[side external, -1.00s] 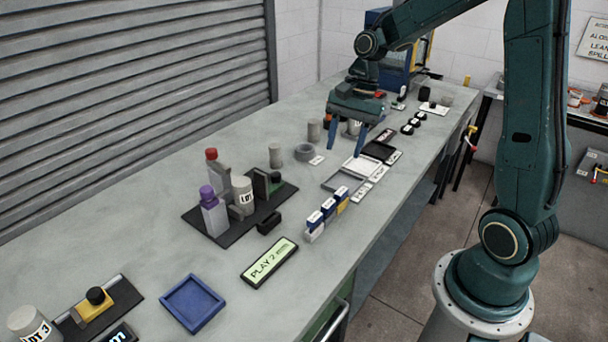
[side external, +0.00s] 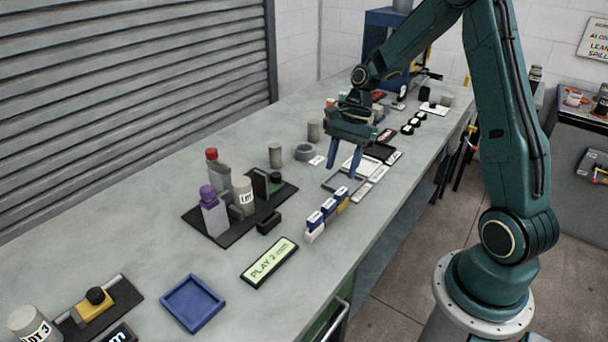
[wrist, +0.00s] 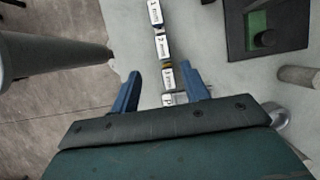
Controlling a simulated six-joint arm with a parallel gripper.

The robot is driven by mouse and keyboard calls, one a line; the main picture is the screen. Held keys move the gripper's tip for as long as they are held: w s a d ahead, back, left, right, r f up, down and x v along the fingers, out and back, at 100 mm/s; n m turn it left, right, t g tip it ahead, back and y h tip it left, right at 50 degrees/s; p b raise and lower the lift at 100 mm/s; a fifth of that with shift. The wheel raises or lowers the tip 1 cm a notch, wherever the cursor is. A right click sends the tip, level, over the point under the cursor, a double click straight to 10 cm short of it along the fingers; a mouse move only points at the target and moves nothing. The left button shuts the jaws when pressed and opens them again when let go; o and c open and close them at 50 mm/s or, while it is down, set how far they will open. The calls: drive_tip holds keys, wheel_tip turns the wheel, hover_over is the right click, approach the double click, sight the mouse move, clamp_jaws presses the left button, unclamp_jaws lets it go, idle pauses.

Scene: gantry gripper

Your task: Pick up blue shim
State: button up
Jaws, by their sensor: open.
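A row of small blocks stands near the bench's front edge, with white labels and blue, yellow and pale faces. A blue part (side external: 328,211) shows in the middle of the row; I cannot tell which block is the blue shim. In the wrist view, the labelled row (wrist: 162,45) runs up from between my fingers, and the labels are too small to read surely. My gripper (side external: 344,174) is open and empty, its two blue fingers pointing down above and just beyond the far end of the row. The fingers appear on either side of the row's near end in the wrist view (wrist: 164,76).
A dark mat (side external: 200,222) with bottles and a LOT canister stands left of the row. A PLAY 2 sign (side external: 269,262) and a blue tray (side external: 193,303) lie nearer the camera. Shallow trays and a grey ring (side external: 304,152) lie beyond. Bare bench lies around the blue tray.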

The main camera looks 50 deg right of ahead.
sight(329, 203)
drive_tip(key=x, duration=0.6)
drive_tip(key=shift+a, duration=0.1)
drive_tip(key=shift+f, duration=0.1)
drive_tip(key=shift+w+x, duration=0.1)
drive_tip(key=shift+x, duration=1.15)
drive_tip(key=shift+w+x, duration=0.15)
drive_tip(key=shift+x, duration=1.1)
clamp_jaws()
